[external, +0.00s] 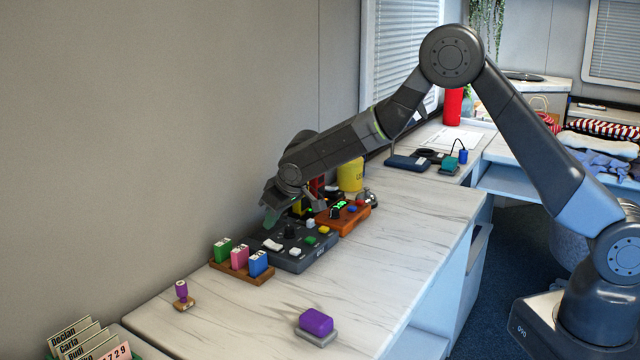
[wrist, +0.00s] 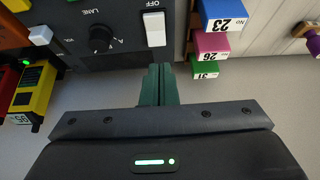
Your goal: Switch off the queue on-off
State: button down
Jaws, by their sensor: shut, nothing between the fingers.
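The dark grey control box (external: 300,262) stands on the marble counter. It carries a white rocker switch (external: 272,244) at its left end, a black knob and small coloured buttons. In the wrist view the white rocker (wrist: 154,28) is at the top centre, with OFF lettered at its far end, beside a black LANE knob (wrist: 101,39). Which side of the rocker is down is hard to tell. My gripper (external: 269,222) is shut and empty above the box's wall side. Its green fingertips (wrist: 158,70) point toward the rocker, just short of it in the picture.
A wooden rack (external: 242,270) with green, pink and blue numbered tags stands left of the box. A yellow ticket unit (wrist: 35,90) stands near the wall.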

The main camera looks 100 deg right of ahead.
jog(key=s+a+f+b+v, duration=0.1)
jog(key=b+v, duration=0.1)
jog(key=v, duration=0.8)
jog(key=shift+r, duration=0.1)
jog(key=p, duration=0.1)
send_over(279, 247)
jog(key=f, duration=0.6)
jog(key=shift+w+d+f, duration=0.15)
jog(key=shift+w+d, duration=0.05)
jog(key=shift+w, duration=0.05)
jog(key=shift+w+d+f+g+y+p, duration=0.3)
jog(key=shift+w+d+f+p, duration=0.1)
jog(key=shift+p, duration=0.25)
jog(key=shift+b+v, duration=0.5)
jog(key=shift+v, duration=1.15)
jog(key=shift+s+a, duration=0.15)
jog(key=shift+f, duration=0.15)
